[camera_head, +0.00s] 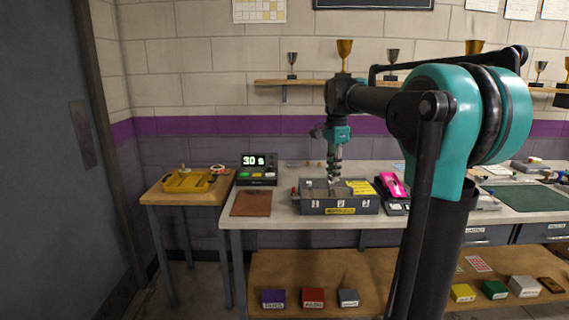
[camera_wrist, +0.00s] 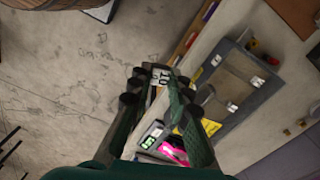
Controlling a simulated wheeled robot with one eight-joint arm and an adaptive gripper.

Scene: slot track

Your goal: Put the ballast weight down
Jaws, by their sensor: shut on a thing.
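My gripper (camera_head: 333,178) points down at the end of my arm, in front of the grey box in the head view. In the wrist view my gripper (camera_wrist: 158,88) is shut on the ballast weight (camera_wrist: 162,76), a small dark piece with a pale face marked "10". My fingers hide part of it. The weight is barely visible in the head view. It is held above the surfaces, with floor and the table's edge beneath it in the wrist view. The grey box (camera_head: 345,207) has compartments numbered 1, 2 and 3; it also shows in the wrist view (camera_wrist: 238,118).
A pink car (camera_head: 393,185) sits right of the box. A yellow tray (camera_head: 187,181) is on the side table. Coloured blocks stand on the lower shelf (camera_head: 385,285).

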